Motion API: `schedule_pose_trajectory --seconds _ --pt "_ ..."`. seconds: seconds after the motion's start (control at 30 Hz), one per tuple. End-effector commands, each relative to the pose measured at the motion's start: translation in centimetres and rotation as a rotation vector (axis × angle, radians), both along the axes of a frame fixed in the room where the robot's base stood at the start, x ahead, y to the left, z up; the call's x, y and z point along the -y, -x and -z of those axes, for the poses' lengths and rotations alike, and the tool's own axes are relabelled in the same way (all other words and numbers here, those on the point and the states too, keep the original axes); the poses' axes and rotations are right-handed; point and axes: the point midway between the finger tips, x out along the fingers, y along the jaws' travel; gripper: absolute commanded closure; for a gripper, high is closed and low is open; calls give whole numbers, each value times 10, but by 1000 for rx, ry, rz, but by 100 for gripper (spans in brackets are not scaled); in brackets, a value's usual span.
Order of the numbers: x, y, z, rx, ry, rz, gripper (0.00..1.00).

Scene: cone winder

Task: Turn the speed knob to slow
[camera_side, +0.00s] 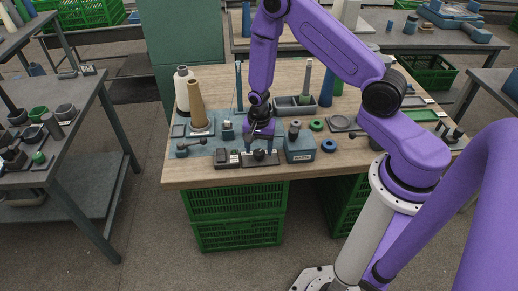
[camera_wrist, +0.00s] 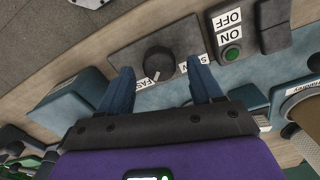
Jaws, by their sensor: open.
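The speed knob (camera_wrist: 158,61) is a round black dial on a dark plate (camera_wrist: 126,54). A FAST label (camera_wrist: 143,83) and a partly cut-off SLOW label (camera_wrist: 190,67) sit by it. The knob's white pointer mark is turned toward the FAST side. My gripper (camera_wrist: 160,74) is open, its two blue fingers on either side of the knob with gaps visible; contact is not shown. In the side view my gripper (camera_side: 259,148) points down over the knob (camera_side: 259,155) at the table's front edge, partly hiding the plate.
An ON/OFF switch box (camera_side: 228,158) with a green button (camera_wrist: 231,53) stands close beside the knob plate. A blue-grey box (camera_side: 299,147) stands on the other side. A brown cone (camera_side: 196,105) and a white cone (camera_side: 183,88) stand at the back left. Bare wood lies in front.

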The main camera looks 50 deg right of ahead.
Motion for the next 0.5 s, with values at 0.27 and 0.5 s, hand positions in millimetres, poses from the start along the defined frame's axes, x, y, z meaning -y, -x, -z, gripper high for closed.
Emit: schedule_pose_trajectory --seconds 0.27,0.5 --pt "0 0 11 1 -1 -1 35" --pt "0 0 11 1 0 0 42"
